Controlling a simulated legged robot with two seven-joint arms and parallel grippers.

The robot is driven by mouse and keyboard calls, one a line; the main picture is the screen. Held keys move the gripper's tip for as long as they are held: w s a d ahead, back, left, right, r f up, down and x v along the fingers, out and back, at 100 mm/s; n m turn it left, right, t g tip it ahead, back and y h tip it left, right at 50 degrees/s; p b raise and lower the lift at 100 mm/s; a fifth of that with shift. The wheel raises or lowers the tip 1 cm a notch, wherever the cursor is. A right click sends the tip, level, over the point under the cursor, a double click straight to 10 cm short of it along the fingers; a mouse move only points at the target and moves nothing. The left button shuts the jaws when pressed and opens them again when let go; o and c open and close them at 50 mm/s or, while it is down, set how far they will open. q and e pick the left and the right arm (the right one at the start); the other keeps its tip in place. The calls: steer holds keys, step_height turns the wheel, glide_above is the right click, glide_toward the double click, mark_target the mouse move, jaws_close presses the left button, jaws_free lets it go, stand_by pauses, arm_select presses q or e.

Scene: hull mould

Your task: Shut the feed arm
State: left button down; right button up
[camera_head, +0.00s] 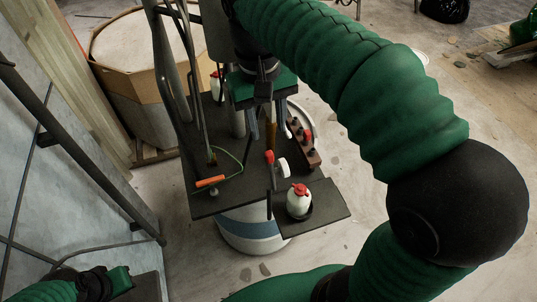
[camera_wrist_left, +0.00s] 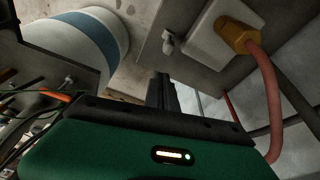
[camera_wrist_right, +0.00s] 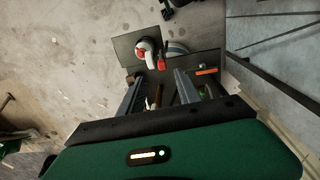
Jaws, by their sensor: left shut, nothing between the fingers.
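I cannot tell for certain which part is the feed arm. A white fitting with a brass nut (camera_wrist_left: 236,35) and a red hose (camera_wrist_left: 268,90) sits on a grey panel at upper right in the left wrist view. My left gripper (camera_wrist_left: 161,88) is shut and empty below and left of that fitting; in the head view it shows at lower left (camera_head: 122,280), its fingertips not clear. My right gripper (camera_head: 267,118) is open above the dark table. Its spread fingers (camera_wrist_right: 158,88) show in the right wrist view, with a brown handle behind the gap; contact cannot be told.
The dark table (camera_head: 207,205) carries an orange-handled tool (camera_head: 210,181), a red-handled item (camera_head: 269,157) and a block with dark knobs (camera_head: 303,145). A red-capped white bottle (camera_head: 298,201) stands on a side plate (camera_head: 330,206). A large drum (camera_head: 135,50) stands at back left.

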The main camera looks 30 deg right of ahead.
mark_target(267, 152)
steer(key=f, duration=0.4)
steer(key=w+f, duration=0.1)
steer(key=f, duration=0.6)
steer(key=shift+w+d+f+p, duration=0.15)
steer(key=shift+d+f+p, duration=0.25)
steer(key=shift+s+f, duration=0.15)
steer(key=shift+s, duration=0.2)
steer(key=shift+w+d+f, duration=0.1)
steer(key=shift+w+d, duration=0.05)
steer(key=shift+w, duration=0.05)
steer(key=c, duration=0.5)
jaws_close()
arm_select(q)
steer(key=shift+w+r, duration=0.2)
steer(key=shift+w, duration=0.25)
